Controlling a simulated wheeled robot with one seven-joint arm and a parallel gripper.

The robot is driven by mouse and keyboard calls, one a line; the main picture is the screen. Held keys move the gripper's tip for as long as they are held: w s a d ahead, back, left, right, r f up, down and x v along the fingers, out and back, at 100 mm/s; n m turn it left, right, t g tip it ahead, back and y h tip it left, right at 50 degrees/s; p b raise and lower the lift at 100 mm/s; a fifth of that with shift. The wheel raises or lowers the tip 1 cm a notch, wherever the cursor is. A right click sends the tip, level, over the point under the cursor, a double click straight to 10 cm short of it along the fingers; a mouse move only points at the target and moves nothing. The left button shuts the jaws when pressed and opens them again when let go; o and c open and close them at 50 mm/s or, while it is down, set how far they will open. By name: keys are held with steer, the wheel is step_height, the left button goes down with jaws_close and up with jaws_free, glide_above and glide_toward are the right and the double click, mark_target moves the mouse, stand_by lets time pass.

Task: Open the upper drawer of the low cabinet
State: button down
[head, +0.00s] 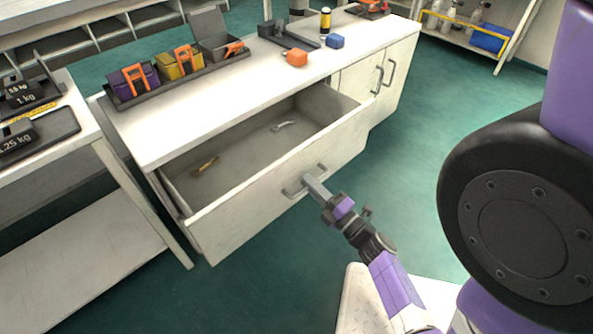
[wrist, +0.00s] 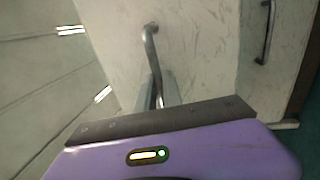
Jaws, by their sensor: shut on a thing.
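The low cabinet (head: 160,137) is white and stands in the middle of the head view. Its upper drawer (head: 240,215) is pulled well out, and its grey inside is visible. A brass-coloured item (head: 205,166) and a light metal item (head: 283,126) lie in it. My gripper (head: 312,184) is at the drawer's front, shut on the bar handle (head: 291,192). In the wrist view the handle (wrist: 150,50) runs down between my gripper's fingers (wrist: 158,90), and its lower part is hidden by my gripper's body.
A side table (head: 75,135) with weights stands close at the left. The green floor (head: 430,130) is clear right of the drawer.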

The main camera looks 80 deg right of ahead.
steer(key=shift+v, duration=1.35)
steer(key=shift+r, duration=0.15)
steer(key=c, duration=1.8)
jaws_free()
steer(key=shift+o, duration=0.2)
steer(key=shift+s, duration=0.1)
steer(key=p+v, duration=0.1)
steer(key=v, duration=0.6)
steer(key=shift+s+a, duration=0.15)
steer(key=shift+s, duration=0.15)
